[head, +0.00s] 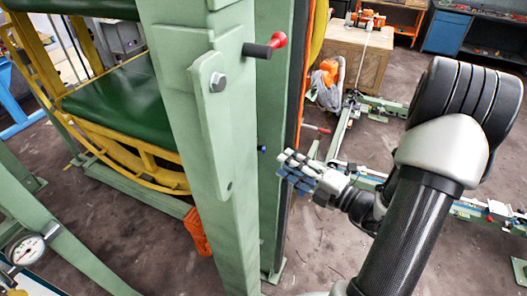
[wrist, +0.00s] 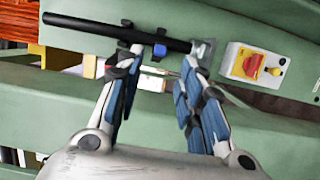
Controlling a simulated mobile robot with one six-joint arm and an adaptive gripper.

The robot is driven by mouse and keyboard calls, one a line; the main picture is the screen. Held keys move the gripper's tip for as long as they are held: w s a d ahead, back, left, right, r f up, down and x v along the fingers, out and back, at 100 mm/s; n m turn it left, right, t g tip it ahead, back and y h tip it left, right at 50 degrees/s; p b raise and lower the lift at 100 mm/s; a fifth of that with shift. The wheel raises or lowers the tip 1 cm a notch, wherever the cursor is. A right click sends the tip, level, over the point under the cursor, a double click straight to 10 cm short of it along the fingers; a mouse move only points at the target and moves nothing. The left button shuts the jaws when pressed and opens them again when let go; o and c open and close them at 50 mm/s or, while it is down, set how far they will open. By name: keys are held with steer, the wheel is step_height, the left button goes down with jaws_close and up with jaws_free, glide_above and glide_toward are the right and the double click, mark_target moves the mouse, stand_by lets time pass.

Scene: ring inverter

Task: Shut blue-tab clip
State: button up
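A small blue tab (wrist: 159,51) sits on a black rod (wrist: 90,27) in the wrist view, near the rod's right end. A small blue spot, likely the same tab (head: 262,149), shows at the edge of the green post in the head view. My gripper (wrist: 160,62) is open, its two blue-padded fingers apart with nothing between them. The left fingertip overlaps the rod in the picture, left of the tab; contact cannot be told. In the head view my gripper (head: 284,167) is just right of the green post. Whether the clip is open or shut is unclear.
The green post (head: 225,130) stands close to the left of my gripper. A red-ended handle (head: 265,47) juts from the post higher up. An orange tool (head: 329,72) hangs behind.

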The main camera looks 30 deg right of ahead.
mark_target(264, 148)
steer(key=x, duration=0.9)
steer(key=shift+w, duration=0.15)
steer(key=shift+c, duration=0.4)
jaws_close()
